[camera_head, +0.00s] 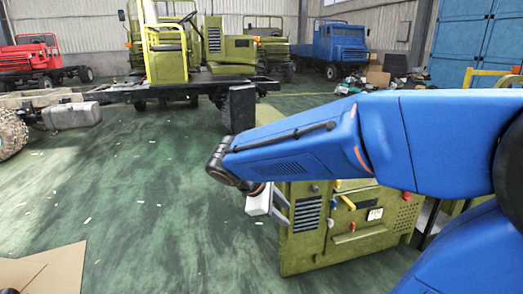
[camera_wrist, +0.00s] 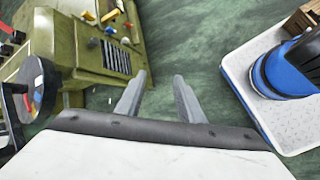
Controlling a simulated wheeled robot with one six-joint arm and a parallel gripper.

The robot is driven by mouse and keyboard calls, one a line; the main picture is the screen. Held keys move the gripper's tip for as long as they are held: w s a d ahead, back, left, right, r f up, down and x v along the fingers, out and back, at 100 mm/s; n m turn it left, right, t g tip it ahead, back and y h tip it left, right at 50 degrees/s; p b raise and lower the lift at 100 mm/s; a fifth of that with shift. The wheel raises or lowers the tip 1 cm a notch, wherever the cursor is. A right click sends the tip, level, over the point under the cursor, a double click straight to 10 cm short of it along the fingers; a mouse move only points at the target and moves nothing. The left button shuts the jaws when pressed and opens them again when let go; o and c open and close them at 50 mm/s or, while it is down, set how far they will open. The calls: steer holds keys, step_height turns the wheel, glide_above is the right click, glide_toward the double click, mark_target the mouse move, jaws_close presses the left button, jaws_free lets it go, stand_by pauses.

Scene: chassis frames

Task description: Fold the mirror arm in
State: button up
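I cannot make out a mirror arm for certain in either view. A dark upright rectangular block (camera_head: 239,108) shows beside the wheel of the olive truck chassis in the head view; I cannot tell whether it is a mirror. My gripper (camera_head: 286,208) hangs at the end of my blue arm, in front of an olive machine cabinet (camera_head: 300,258). In the wrist view my gripper (camera_wrist: 159,76) has its two grey fingers apart, with only green floor between them. The cabinet (camera_wrist: 88,62) is to the left of the fingers.
The olive truck chassis (camera_head: 212,84) stands behind. A red truck (camera_head: 32,58) and a blue truck (camera_head: 335,45) are farther back. A cardboard sheet (camera_head: 55,270) lies front left. A dark disc with coloured patches (camera_wrist: 38,88) is left in the wrist view.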

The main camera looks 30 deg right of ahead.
steer(key=w+a+r+n+t+h, duration=0.25)
steer(key=w+n+h, duration=0.3)
steer(key=w, duration=0.75)
steer(key=w+a+r+n+t+h, duration=0.2)
steer(key=w+a+r+n+h, duration=0.3)
steer(key=w, duration=0.7)
steer(key=shift+n+g+y, duration=0.25)
steer(key=shift+n+y, duration=0.1)
steer(key=shift+n, duration=0.2)
steer(key=x, duration=0.6)
steer(key=f+x, duration=0.1)
steer(key=x, duration=1.1)
steer(key=shift+w+d+f, duration=0.15)
steer(key=shift+d+f, duration=0.1)
jaws_close()
